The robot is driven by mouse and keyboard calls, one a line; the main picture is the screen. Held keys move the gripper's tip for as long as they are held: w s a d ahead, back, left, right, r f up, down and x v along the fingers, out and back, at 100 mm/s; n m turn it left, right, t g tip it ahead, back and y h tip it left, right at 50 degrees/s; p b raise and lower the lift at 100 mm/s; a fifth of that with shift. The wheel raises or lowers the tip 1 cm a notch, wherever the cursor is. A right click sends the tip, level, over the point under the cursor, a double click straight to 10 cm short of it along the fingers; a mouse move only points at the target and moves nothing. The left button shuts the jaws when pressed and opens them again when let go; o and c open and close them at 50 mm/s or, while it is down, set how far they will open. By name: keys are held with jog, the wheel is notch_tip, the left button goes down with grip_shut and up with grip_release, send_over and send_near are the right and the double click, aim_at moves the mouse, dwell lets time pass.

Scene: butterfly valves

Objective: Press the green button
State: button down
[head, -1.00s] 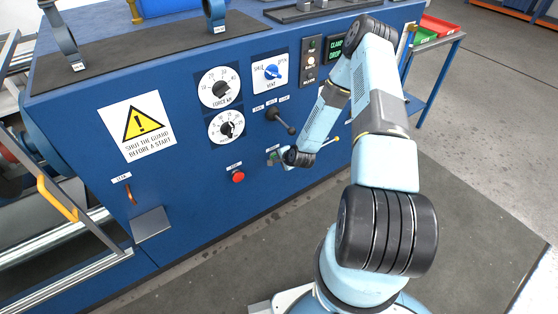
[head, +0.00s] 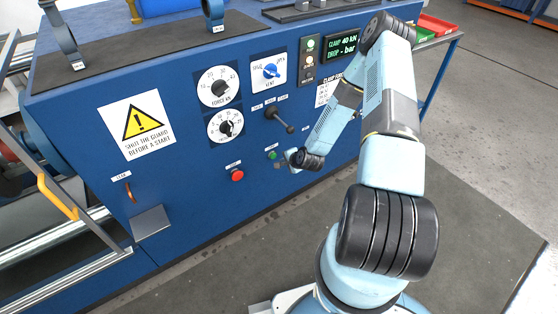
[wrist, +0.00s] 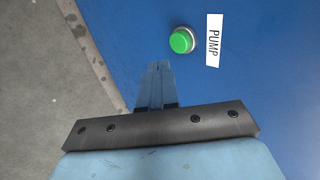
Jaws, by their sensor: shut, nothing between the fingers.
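The green button (head: 272,155) is a small round button on the blue front panel, right of and above the red button. In the wrist view the green button (wrist: 181,41) shows whole, with a white label reading PUMP (wrist: 214,40) beside it. My gripper (wrist: 158,68) is shut and empty. In the wrist view its fingertips end a little below and left of the button, with a strip of blue panel between. In the head view my gripper (head: 288,156) is just right of the button, partly hidden by my own wrist. I cannot tell whether it touches the panel.
The red button (head: 237,175) is left of the green one. A black-knobbed lever (head: 280,119) sticks out above it. Dials (head: 225,126), a blue vent knob (head: 271,71) and a small light panel (head: 309,62) are higher up. Open floor (head: 480,210) lies at the right.

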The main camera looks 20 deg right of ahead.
jog(key=v, duration=0.7)
jog(key=shift+a, duration=0.15)
